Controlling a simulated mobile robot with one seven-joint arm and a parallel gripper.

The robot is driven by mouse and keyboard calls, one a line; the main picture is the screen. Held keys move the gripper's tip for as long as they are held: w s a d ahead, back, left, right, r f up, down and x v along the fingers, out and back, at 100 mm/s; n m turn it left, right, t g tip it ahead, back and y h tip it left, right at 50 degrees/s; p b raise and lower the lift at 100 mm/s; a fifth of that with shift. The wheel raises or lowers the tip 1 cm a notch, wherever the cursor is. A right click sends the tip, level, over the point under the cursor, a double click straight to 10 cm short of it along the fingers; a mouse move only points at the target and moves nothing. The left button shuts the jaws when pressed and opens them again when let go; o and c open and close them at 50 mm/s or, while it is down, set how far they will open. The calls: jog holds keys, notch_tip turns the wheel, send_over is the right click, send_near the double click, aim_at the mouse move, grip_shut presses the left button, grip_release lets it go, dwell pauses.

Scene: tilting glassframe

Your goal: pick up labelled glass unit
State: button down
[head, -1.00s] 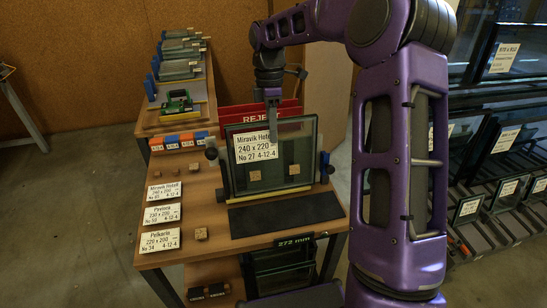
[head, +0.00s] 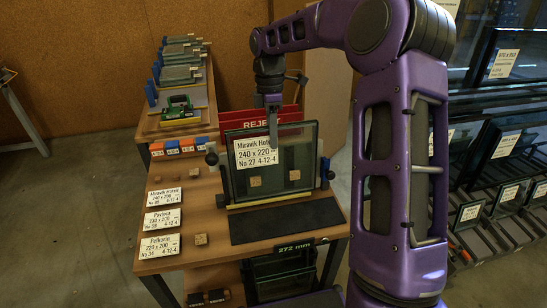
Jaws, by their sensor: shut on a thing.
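The labelled glass unit (head: 273,160) is a dark-edged pane standing nearly upright at the table's back. Its white label (head: 255,152) at upper left reads "Miravik Hotell 240 x 220, No 27 4-12-4". Two small cork pads show low on the pane. Its lower edge is at a pale strip (head: 284,200); I cannot tell whether it touches. My gripper (head: 273,136) comes down from above and is shut on the unit's top edge, near the middle. The fingers partly cover the pane beside the label; the far finger is hidden.
Dark knobs or clamps flank the unit, one blue at right (head: 326,172). A red reject sign (head: 245,118) stands behind. A dark mat (head: 285,220) lies in front. Label cards (head: 160,245) lie at left. A glass rack (head: 490,150) stands at right, beyond my arm.

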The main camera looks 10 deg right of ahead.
jog(key=shift+r, duration=0.2)
notch_tip(320, 180, up, 18)
jog(key=p, duration=0.3)
dwell(0.4)
jog(key=shift+f, duration=0.15)
